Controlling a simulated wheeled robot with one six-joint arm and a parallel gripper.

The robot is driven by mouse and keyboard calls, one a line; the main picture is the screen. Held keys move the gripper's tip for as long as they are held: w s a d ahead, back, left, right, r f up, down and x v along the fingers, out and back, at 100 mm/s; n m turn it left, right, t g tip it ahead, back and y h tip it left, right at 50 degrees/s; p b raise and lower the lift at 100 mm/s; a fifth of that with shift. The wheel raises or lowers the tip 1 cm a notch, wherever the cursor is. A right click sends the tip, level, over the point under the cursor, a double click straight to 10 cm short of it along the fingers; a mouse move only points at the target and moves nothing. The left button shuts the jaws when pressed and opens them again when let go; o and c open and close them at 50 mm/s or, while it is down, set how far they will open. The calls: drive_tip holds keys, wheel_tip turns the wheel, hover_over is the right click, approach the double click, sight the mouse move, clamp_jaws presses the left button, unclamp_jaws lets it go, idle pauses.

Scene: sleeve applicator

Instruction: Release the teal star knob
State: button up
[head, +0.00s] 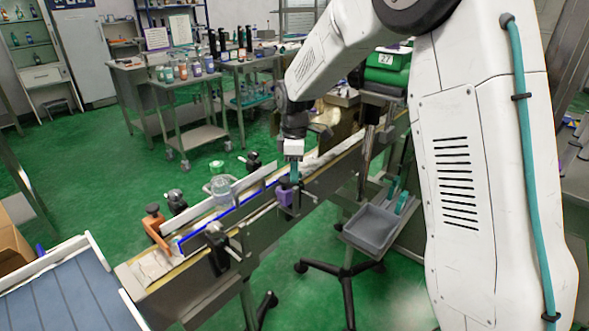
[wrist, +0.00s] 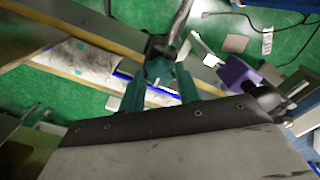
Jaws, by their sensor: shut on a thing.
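My gripper (head: 294,178) points down at the near side rail of the conveyor (head: 262,232), just above a purple block (head: 287,194). In the wrist view its two teal fingers (wrist: 161,82) stand on either side of a small teal knob (wrist: 160,68) and are shut on it. The knob sits by a dark clamp and metal rod at the rail. Most of its star shape is hidden by the fingers; in the head view I cannot make it out. The purple block also shows in the wrist view (wrist: 237,75), to the right of the fingers.
Guide rails with a blue strip (head: 222,220) run along the conveyor. An orange clamp (head: 154,222), dark knobs (head: 177,200) and a clear jar (head: 221,188) stand near its left end. Green floor lies open behind.

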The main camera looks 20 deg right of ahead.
idle(0.4)
drive_tip(key=o, duration=1)
wheel_tip(320, 180, up, 8)
drive_tip(key=shift+f, duration=0.1)
